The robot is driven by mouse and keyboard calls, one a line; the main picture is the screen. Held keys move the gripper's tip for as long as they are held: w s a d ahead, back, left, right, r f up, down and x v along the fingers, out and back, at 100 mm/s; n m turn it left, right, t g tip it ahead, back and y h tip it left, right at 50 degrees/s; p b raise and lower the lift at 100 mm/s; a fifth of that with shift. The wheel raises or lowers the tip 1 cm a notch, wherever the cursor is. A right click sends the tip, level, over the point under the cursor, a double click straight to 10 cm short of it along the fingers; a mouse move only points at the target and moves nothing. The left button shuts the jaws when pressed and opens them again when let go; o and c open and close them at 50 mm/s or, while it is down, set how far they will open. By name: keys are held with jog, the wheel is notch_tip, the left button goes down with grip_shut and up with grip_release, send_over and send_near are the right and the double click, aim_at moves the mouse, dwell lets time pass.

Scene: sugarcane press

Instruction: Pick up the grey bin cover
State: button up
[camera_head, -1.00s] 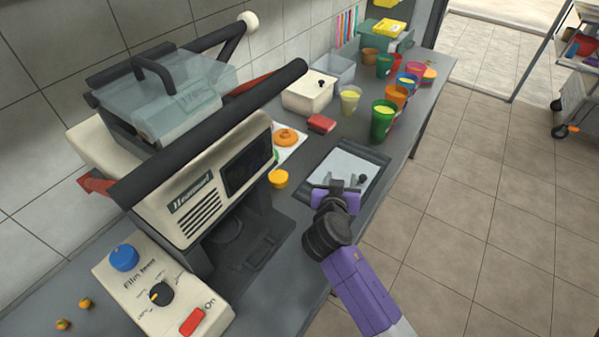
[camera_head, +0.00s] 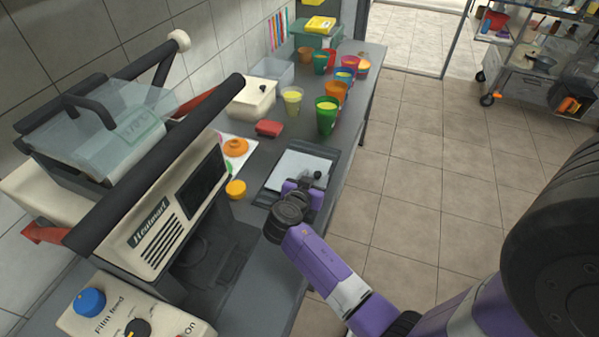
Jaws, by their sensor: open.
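The grey bin cover (camera_head: 297,166) is a flat light-grey panel in a dark frame set into the countertop, right of the press. A small dark knob (camera_head: 317,174) stands near its right side. My gripper (camera_head: 312,181) is open over the near part of the cover, close to the knob. The purple gripper body hides part of the cover's near edge. I cannot tell whether the fingers touch the knob or the cover.
Several coloured cups, including a green cup (camera_head: 326,117), stand behind the cover. A red block (camera_head: 269,128) and a cream box (camera_head: 251,98) are at the back left. Open floor (camera_head: 430,200) lies to the right.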

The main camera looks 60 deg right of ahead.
jog(key=shift+d+f, duration=0.25)
jog(key=shift+d, duration=0.3)
grip_shut()
jog(key=shift+r, duration=0.15)
